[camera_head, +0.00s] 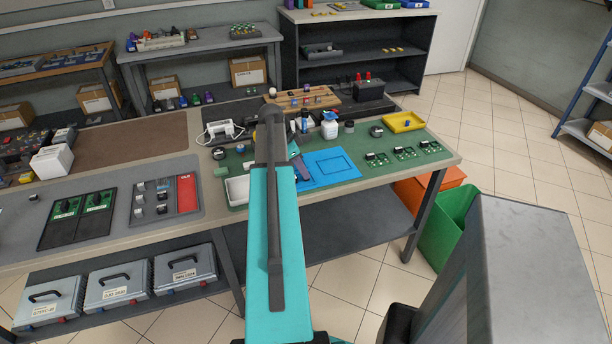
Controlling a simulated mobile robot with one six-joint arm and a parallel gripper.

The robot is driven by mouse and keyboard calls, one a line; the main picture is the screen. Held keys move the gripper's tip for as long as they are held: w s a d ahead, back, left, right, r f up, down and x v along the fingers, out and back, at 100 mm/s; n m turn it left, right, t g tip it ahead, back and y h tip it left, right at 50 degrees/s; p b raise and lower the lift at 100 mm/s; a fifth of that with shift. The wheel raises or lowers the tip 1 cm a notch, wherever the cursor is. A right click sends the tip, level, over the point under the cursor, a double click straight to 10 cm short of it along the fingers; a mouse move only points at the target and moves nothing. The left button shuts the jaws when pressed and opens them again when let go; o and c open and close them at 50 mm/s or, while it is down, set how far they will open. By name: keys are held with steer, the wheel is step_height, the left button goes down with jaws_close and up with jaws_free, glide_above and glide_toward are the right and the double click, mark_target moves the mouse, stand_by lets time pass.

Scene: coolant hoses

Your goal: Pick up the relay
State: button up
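I cannot tell for sure which thing is the relay. Several small dark and grey block-shaped parts (162,196) sit in rows on a grey mat on the long workbench, left of my arm, beside a red strip (187,194). A small dark part (376,131) stands on the green mat (350,143) to the right of my arm. My teal arm reaches up the middle of the view and over the bench. My gripper is hidden behind the arm, so its fingers and anything between them do not show.
A blue mat (335,163), a yellow tray (403,122), a white bottle (329,125) and green circuit boards (404,153) lie on the bench's right part. A white tray (237,190) is just left of my arm. A green bin (447,228) stands at the bench's right end.

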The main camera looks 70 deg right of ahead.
steer(key=shift+x, duration=1.15)
jaws_close()
steer(key=shift+r, duration=0.2)
steer(key=shift+r+b, duration=0.5)
steer(key=shift+r, duration=0.95)
steer(key=s+a+r+b, duration=0.1)
steer(key=s+a+b, duration=0.2)
steer(key=s+a, duration=0.8)
steer(key=shift+a+r, duration=0.2)
steer(key=shift+r, duration=0.2)
